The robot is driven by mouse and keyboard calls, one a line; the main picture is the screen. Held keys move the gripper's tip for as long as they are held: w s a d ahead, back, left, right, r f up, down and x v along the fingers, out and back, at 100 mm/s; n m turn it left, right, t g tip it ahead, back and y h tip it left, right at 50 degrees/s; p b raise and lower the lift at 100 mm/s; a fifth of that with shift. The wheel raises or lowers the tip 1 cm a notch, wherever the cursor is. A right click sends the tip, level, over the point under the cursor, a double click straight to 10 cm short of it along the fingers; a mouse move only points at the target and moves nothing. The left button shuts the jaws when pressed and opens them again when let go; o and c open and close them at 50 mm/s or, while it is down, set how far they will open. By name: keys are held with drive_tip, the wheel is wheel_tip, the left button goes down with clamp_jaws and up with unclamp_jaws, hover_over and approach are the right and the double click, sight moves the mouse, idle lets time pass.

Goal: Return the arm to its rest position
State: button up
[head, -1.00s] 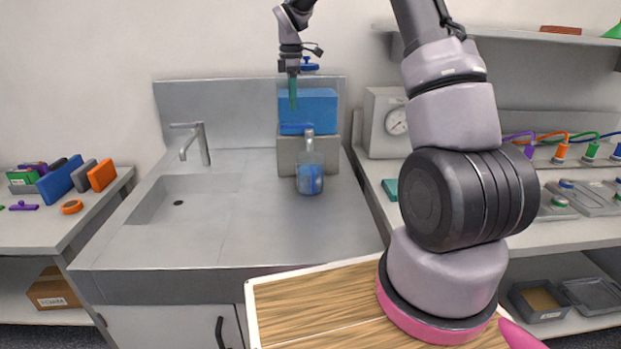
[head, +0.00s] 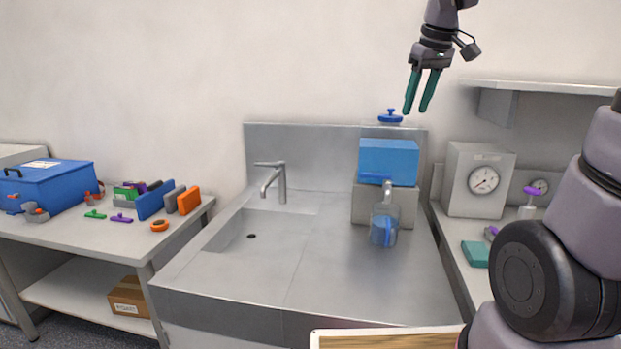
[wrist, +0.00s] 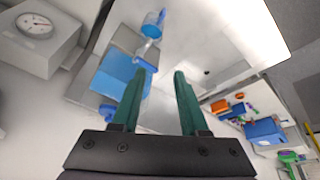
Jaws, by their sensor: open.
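My gripper (head: 421,92) is open and empty, with its two green fingers pointing down. In the head view it is high in the air at the upper right, above the blue box and clear of the counter. The wrist view shows the two fingers (wrist: 157,95) apart with nothing between them. Part of my arm fills the right side of the head view.
A blue box (head: 388,161) with a tap stands on a grey block (head: 369,204) beside the sink (head: 240,233). A jug (head: 384,227) sits below the tap. A dial instrument (head: 463,180) stands right, under a shelf (head: 540,86). A side table (head: 75,237) is left.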

drive_tip(key=s+d+m+t+y, duration=0.1)
drive_tip(key=s+m+t, duration=0.2)
drive_tip(key=s+m, duration=0.5)
drive_tip(key=s, duration=0.6)
drive_tip(key=shift+s+d+f+m, duration=0.25)
drive_tip(key=shift+s+f+m, duration=0.05)
drive_tip(key=shift+s+f, duration=0.1)
